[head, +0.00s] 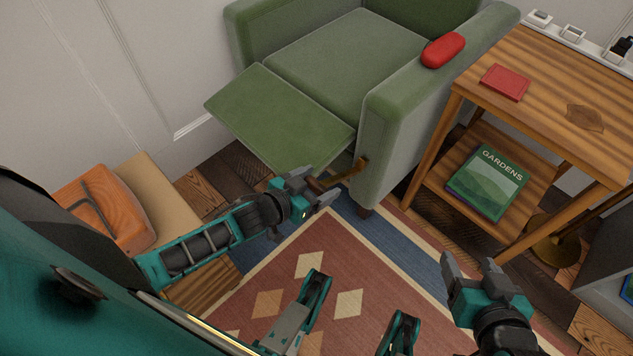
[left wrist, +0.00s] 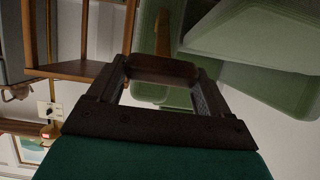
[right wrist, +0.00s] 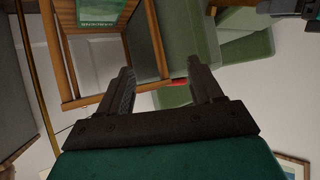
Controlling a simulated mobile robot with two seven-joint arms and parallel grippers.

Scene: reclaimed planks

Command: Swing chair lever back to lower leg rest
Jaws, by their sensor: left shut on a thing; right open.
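The green armchair (head: 385,110) stands at the back with its leg rest (head: 280,115) raised and sticking out in front. The brass-coloured lever (head: 345,176) is low on the front of the chair's right-hand arm. My left gripper (head: 318,190) is at the lever's end, below the leg rest. In the left wrist view its fingers are shut on the dark lever grip (left wrist: 163,69). My right gripper (head: 470,268) is open and empty above the rug, right of the chair. It also shows open in the right wrist view (right wrist: 160,80).
A wooden side table (head: 560,80) stands right of the chair, with a red book (head: 505,82) on top and a green gardens book (head: 487,181) on its shelf. A patterned rug (head: 365,265) covers the floor.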

